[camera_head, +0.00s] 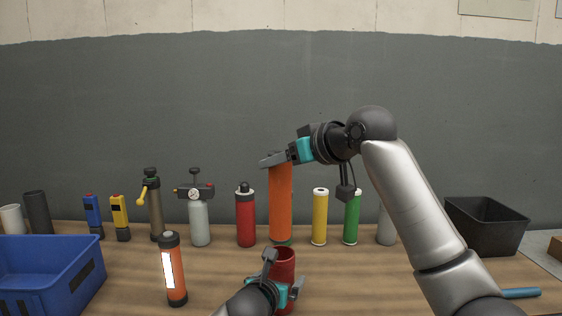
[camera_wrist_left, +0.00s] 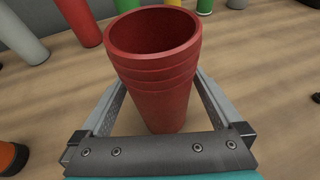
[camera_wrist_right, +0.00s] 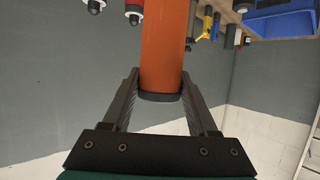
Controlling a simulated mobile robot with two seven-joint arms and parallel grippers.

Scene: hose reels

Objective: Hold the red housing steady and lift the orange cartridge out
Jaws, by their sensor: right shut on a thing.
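The orange cartridge (camera_head: 280,203) hangs upright from my right gripper (camera_head: 274,160), which is shut on its top end. Its dark end cap and orange body show between the fingers in the right wrist view (camera_wrist_right: 165,45). The red housing (camera_head: 284,262) stands upright on the table. In the left wrist view the housing (camera_wrist_left: 155,85) has an open, empty mouth. In the head view the cartridge's lower end appears just above the housing's rim.
A row of bottles, pumps and cylinders stands along the back, including a red bottle (camera_head: 246,218) and a yellow cylinder (camera_head: 319,217). A blue crate (camera_head: 50,275) is at left, a black bin (camera_head: 486,226) at right. An orange-black cylinder (camera_head: 173,270) stands front left.

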